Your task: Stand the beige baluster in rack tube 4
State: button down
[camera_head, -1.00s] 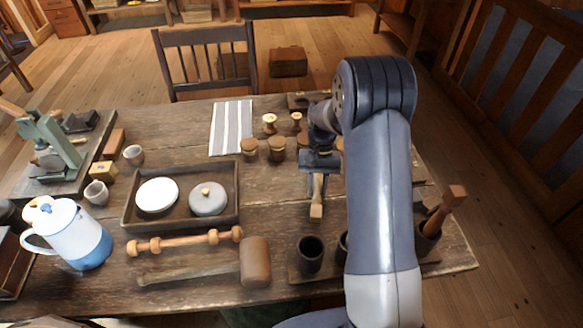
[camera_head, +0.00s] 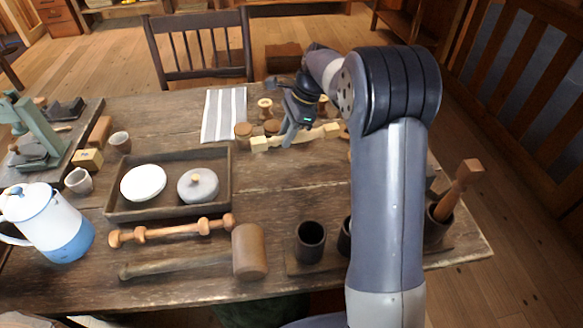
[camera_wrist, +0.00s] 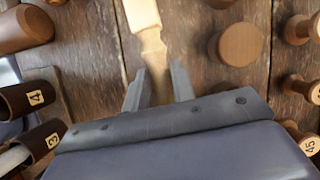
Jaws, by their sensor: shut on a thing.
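The beige baluster (camera_head: 312,135) lies sideways, roughly level, in the jaws of my gripper (camera_head: 290,138) at the back middle of the table. In the wrist view the baluster (camera_wrist: 143,20) runs upward from between the two fingers of my gripper (camera_wrist: 152,88), which are shut on it. Its gap to the table is hard to judge. Rack tube 4 (camera_wrist: 22,99) shows its label at the left of the wrist view. It appears to be the dark, leftmost tube (camera_head: 310,241) in the head view, and looks empty. My arm partly hides the rack.
Tube 3 (camera_wrist: 38,144) is beside tube 4, with something pale at its mouth. A brown baluster (camera_head: 458,190) stands in the right-hand tube. A mallet (camera_head: 248,252) lies left of the rack. Several spools, one here (camera_head: 265,108), stand near my gripper. A tray (camera_head: 168,209) is at left.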

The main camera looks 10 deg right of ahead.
aim_at(300, 132)
jog(key=shift+w+a+r+m+t+b, duration=0.5)
jog(key=shift+r+m, duration=0.2)
jog(key=shift+m, duration=0.3)
notch_tip(300, 132, down, 10)
jog(key=shift+r+b, duration=0.1)
jog(key=shift+b, duration=0.7)
jog(key=c, duration=1.2)
grip_release()
jog(key=p+v, duration=0.1)
jog(key=v, duration=1.1)
jog(key=shift+a+p, duration=0.1)
jog(key=shift+p, duration=0.3)
